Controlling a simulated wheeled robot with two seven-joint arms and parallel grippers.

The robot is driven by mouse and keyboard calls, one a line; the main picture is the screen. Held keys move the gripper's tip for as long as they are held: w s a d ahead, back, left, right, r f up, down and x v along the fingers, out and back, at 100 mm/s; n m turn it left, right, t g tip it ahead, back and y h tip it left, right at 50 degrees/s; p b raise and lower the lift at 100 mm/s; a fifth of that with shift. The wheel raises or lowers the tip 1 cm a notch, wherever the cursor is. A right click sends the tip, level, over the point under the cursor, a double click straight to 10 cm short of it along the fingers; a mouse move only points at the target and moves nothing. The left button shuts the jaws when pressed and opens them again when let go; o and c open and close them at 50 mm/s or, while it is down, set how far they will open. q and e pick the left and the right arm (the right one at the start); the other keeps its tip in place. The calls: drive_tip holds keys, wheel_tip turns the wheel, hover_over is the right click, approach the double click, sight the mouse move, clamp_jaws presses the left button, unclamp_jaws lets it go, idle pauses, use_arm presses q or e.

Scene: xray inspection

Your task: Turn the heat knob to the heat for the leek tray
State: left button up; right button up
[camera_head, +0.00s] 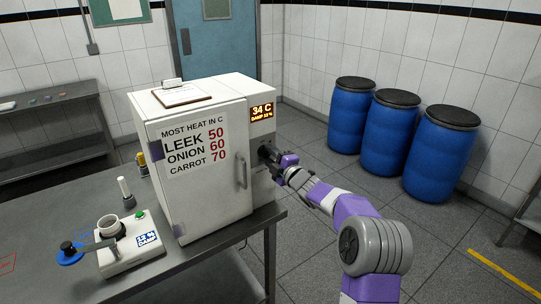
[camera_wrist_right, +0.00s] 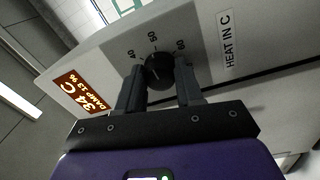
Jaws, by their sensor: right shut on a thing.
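The white drying cabinet (camera_head: 215,200) stands on the table. Its door sign (camera_head: 195,147) reads most heat in C: leek 50, onion 60, carrot 70. The dark heat knob (camera_wrist_right: 158,72) is on the cabinet's side panel, with 40, 50 and 60 printed around it and a "HEAT IN C" label (camera_wrist_right: 228,40). I cannot clearly tell where its pointer stands. The orange display (camera_head: 262,112) reads 34 C. My right gripper (camera_wrist_right: 158,86) is shut on the knob, one finger on each side; in the head view my purple arm hides part of it. My left gripper is not in view.
A clipboard (camera_head: 181,95) lies on the cabinet. A damp meter (camera_head: 130,245) with a cup and blue-knobbed lever stands on the table (camera_head: 200,280) at the left. Blue barrels (camera_head: 387,125) stand by the back wall. The floor between barrels and table is clear.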

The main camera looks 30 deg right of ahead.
drive_tip(key=shift+m, duration=1.1)
drive_tip(key=o, duration=1)
drive_tip(key=shift+a, duration=0.1)
drive_tip(key=shift+o, duration=0.2)
drive_tip(key=s, duration=0.7)
drive_tip(key=shift+s+d+f, duration=0.25)
drive_tip(key=shift+d, duration=0.05)
